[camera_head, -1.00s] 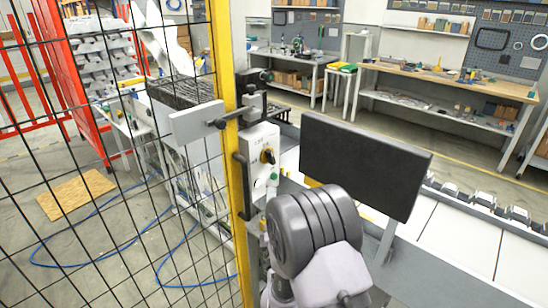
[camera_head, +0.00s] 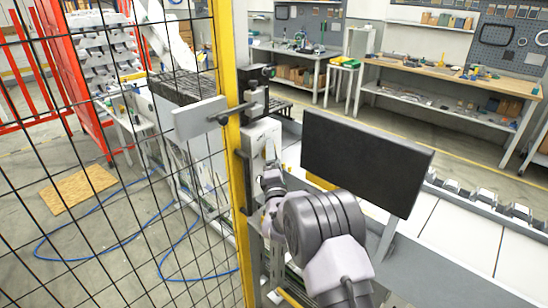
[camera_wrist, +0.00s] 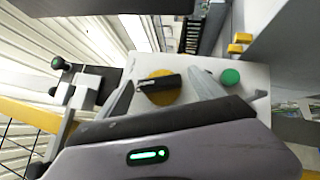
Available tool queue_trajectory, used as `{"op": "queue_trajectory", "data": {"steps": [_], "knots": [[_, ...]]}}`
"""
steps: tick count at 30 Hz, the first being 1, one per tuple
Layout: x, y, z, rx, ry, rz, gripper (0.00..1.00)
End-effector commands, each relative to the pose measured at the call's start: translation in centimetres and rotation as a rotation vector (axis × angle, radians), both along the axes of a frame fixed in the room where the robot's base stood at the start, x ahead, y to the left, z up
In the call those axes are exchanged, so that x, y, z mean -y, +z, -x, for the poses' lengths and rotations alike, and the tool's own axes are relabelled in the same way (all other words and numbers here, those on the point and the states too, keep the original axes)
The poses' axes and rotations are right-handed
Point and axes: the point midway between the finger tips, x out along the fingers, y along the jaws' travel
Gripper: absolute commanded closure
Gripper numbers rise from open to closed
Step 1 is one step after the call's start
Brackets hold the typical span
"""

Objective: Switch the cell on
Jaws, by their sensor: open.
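The control box (camera_head: 262,133) is a light grey box on the yellow fence post, partly hidden behind my arm in the head view. In the wrist view its pale face (camera_wrist: 255,77) carries a black rotary switch (camera_wrist: 158,83) on a yellow disc (camera_wrist: 163,98). A round green button (camera_wrist: 230,77) sits to the right of the switch. My gripper (camera_wrist: 160,76) is open, with one finger on each side of the switch in the picture. I cannot tell whether the fingers touch it. In the head view my gripper (camera_head: 271,177) is just in front of the box.
A wire mesh fence with a yellow post (camera_head: 229,100) stands at the left. A dark monitor (camera_head: 365,160) stands close to the right of my arm. A conveyor (camera_head: 450,225) with metal parts runs behind it. Workbenches (camera_head: 450,85) line the back.

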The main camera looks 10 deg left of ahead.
Motion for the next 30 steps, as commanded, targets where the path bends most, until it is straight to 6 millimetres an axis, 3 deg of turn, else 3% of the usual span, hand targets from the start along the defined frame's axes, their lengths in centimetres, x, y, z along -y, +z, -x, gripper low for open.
{"op": "queue_trajectory", "data": {"steps": [2,9,12,22,30], "knots": [[0.0,0.0,0.02,0.0,0.0,0.0,0.22],[0.0,0.0,0.04,0.0,0.0,0.0,0.69],[0.01,0.0,0.05,0.0,0.0,-0.001,0.83],[-0.03,0.75,0.04,-0.265,0.001,-0.209,0.84],[-0.06,0.36,0.06,-0.3,0.0,-0.236,0.84]]}}
